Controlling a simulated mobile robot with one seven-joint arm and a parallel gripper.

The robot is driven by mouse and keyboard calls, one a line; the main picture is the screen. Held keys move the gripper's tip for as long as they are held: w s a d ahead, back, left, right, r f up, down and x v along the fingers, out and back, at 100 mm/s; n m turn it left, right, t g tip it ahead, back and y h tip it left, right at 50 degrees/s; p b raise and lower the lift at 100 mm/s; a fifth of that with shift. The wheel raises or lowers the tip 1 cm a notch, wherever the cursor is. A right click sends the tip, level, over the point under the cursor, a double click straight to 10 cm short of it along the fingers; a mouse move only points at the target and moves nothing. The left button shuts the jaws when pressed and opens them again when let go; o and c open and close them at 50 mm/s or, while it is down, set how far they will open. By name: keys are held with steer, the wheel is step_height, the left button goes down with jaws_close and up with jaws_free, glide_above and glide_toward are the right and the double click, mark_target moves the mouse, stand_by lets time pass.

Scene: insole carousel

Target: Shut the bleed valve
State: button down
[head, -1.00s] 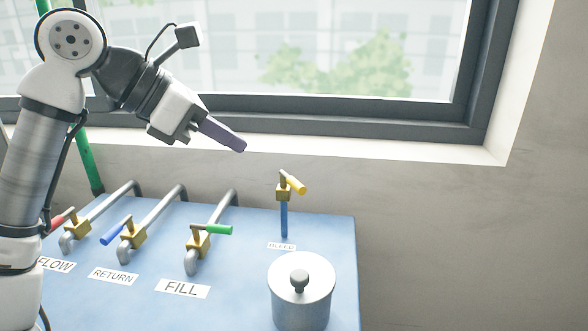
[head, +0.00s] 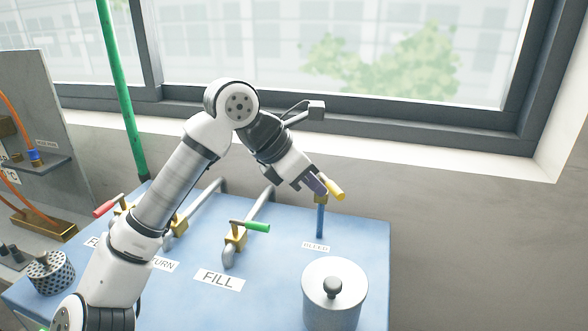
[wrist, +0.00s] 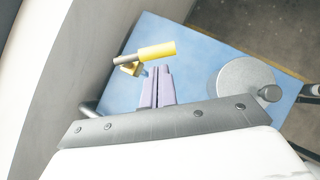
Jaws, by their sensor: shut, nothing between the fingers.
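The bleed valve is a brass body on a blue upright pipe (head: 320,221) behind the BLEED label (head: 316,246). Its yellow handle (head: 336,190) sticks out at an angle from the valve top; the handle also shows in the wrist view (wrist: 157,51). My gripper (head: 320,189) is shut and empty, its purple fingers right beside the yellow handle and partly hiding the valve. In the wrist view my closed fingertips (wrist: 158,70) point at the handle from just below it; I cannot tell whether they touch.
A lidded metal pot (head: 334,293) stands in front of the bleed valve on the blue bench (head: 375,260). The green-handled FILL valve (head: 250,226) and red-handled valve (head: 105,208) are to the left. A wall and window lie behind.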

mark_target(336, 190)
steer(key=shift+w+d+f, duration=0.1)
steer(key=shift+w+d, duration=0.1)
steer(key=shift+d, duration=0.15)
steer(key=shift+d+f+n+t+b, duration=0.1)
steer(key=shift+d+n+t+b, duration=0.25)
steer(key=shift+n+b, duration=0.45)
steer(key=d+n+t+y+b, duration=0.1)
steer(key=b, duration=0.1)
steer(key=n+b, duration=0.1)
steer(key=b, duration=0.1)
steer(key=shift+d+f+n+t+y+b, duration=0.2)
steer(key=shift+d+n+t+y+b, duration=0.15)
steer(key=shift+n+y, duration=0.05)
steer(key=shift+w+d+r+b, duration=0.15)
steer(key=shift+d+b, duration=0.3)
steer(key=shift+b, duration=0.15)
steer(key=shift+w+d+r+b, duration=0.15)
steer(key=shift+w+d+b, duration=0.45)
steer(key=shift+d+b, duration=0.3)
steer(key=shift+w+d, duration=0.1)
steer(key=shift+d, duration=0.05)
